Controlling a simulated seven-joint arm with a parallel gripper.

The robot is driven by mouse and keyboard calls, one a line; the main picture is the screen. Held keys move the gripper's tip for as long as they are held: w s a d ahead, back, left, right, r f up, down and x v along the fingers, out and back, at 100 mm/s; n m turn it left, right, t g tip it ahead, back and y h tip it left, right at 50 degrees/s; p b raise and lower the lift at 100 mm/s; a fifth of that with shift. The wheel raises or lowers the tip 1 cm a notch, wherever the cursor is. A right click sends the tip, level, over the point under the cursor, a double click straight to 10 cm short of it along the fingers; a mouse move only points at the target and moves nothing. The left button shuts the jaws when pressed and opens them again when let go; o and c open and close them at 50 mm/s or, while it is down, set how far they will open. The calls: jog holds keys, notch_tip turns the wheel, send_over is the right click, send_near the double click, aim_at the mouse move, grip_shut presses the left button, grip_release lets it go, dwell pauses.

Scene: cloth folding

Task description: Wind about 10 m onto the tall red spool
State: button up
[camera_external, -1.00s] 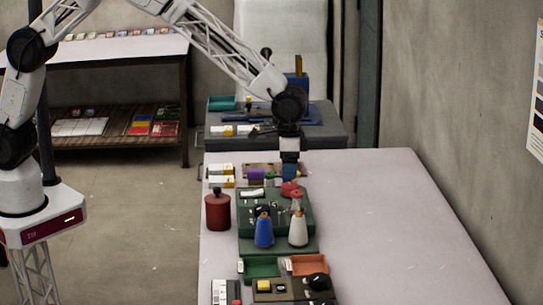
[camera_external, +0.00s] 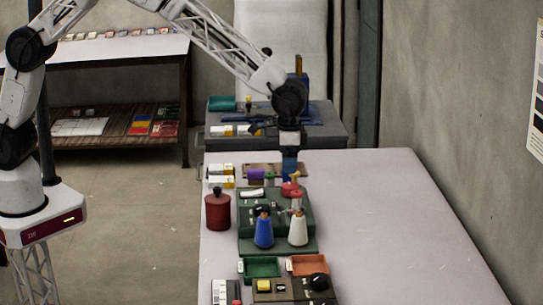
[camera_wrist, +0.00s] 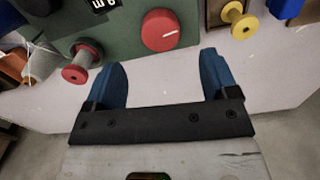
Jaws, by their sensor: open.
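In the wrist view a red spool (camera_wrist: 83,66) with a pale hub lies tilted at the left, beside the green machine (camera_wrist: 118,30). A round red knob (camera_wrist: 160,30) with a white mark sits on the machine. A yellow spool (camera_wrist: 238,20) is at the upper right. My gripper (camera_wrist: 167,75) is open, its blue fingers apart with nothing between them. In the external view my gripper (camera_external: 290,176) hangs over the far end of the green machine (camera_external: 275,245). I cannot tell whether the red spool is the tall one.
A blue cone (camera_external: 264,230) and a white cone (camera_external: 298,230) stand at the machine's near side. A red cylinder with a dark knob (camera_external: 217,210) stands left of it. Green (camera_external: 262,268) and orange (camera_external: 308,265) trays lie nearer. The table's right side (camera_external: 390,220) is clear.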

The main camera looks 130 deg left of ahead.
aim_at(289, 185)
dwell(0.3)
jog(key=m, duration=0.4)
dwell(0.3)
jog(key=shift+f, duration=0.15)
jog(key=shift+f, duration=3.75)
jog(key=shift+c, duration=0.2)
jog(key=c, duration=0.9)
jog(key=shift+m, duration=0.4)
